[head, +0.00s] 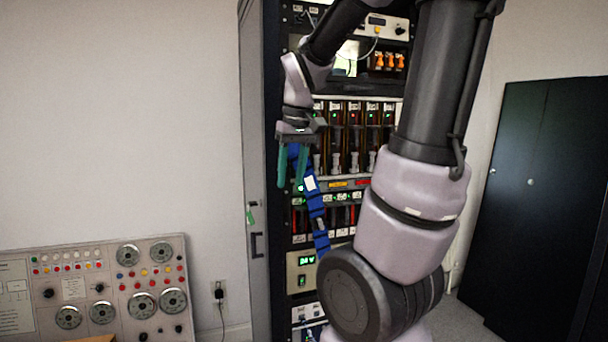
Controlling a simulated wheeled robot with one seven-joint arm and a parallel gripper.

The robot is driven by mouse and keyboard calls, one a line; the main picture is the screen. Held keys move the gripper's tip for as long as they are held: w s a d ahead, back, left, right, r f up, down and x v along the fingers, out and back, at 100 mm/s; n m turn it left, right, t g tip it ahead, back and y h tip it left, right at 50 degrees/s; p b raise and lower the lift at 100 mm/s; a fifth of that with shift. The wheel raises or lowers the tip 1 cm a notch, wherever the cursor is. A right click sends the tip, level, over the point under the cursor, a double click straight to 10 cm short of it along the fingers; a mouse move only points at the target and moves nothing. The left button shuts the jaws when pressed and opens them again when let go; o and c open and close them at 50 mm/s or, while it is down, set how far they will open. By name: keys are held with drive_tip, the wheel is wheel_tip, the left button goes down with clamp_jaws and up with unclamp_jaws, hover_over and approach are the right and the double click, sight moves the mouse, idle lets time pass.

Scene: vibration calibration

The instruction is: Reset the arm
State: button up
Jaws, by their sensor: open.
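My arm rises from the lower middle of the head view, bends at the top and comes down on the left. My gripper (291,184) hangs from it with its two green fingers pointing down. The fingers are apart, and I see nothing held between them. It is in front of the equipment rack (277,230), near the rack's left edge. A blue strap-like piece (314,205) runs down just right of the fingers. I cannot tell whether it touches the gripper.
A control panel (75,287) with dials and coloured buttons stands at lower left. A wall outlet (219,292) with a cord is beside it. A black cabinet (535,200) stands at right. My arm hides part of the rack. The space left of the gripper, before the wall, looks clear.

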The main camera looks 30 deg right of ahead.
drive_tip(key=shift+s+d+r, duration=0.1)
drive_tip(key=shift+s+r, duration=0.1)
drive_tip(key=shift+s, duration=0.1)
idle(0.4)
drive_tip(key=s+a+r+m+t+y, duration=0.1)
drive_tip(key=s+a+r+m+t, duration=0.2)
drive_tip(key=s+a+r+t, duration=0.2)
drive_tip(key=shift+s+a+m+y, duration=0.3)
drive_tip(key=shift+s+a, duration=0.35)
drive_tip(key=shift+s, duration=0.35)
